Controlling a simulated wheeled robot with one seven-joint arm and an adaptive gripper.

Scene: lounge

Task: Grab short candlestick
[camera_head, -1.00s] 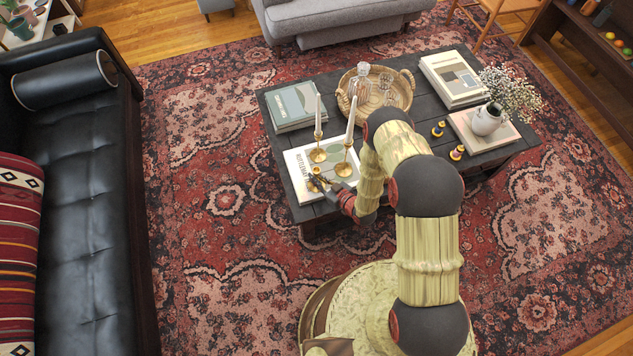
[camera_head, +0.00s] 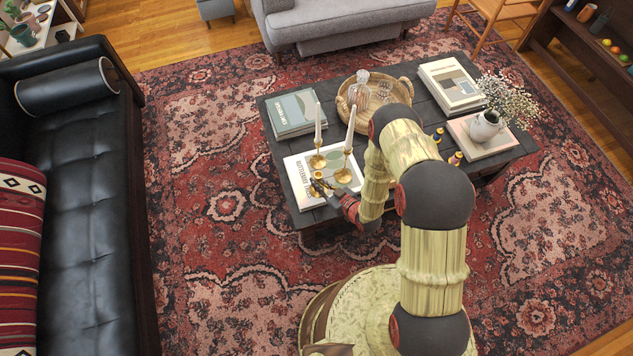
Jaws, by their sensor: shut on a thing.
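A short brass candlestick (camera_head: 317,176) shows only in small part at my gripper (camera_head: 320,186), near the front left of the dark coffee table (camera_head: 300,214). My gripper is shut on it, above or at the front edge of a white book (camera_head: 302,166). Its base is hard to make out behind the fingers. A brass candlestick with a white candle (camera_head: 317,160) stands just behind it on the book. Another with a white candle (camera_head: 345,173) stands close to the right of my gripper.
A woven tray (camera_head: 347,88) with glassware stands at the back. Books (camera_head: 295,112) lie at the back left, more books (camera_head: 450,85) at the back right. A white flower vase (camera_head: 484,126) stands on the right. Small dark and gold items (camera_head: 455,158) sit behind my arm.

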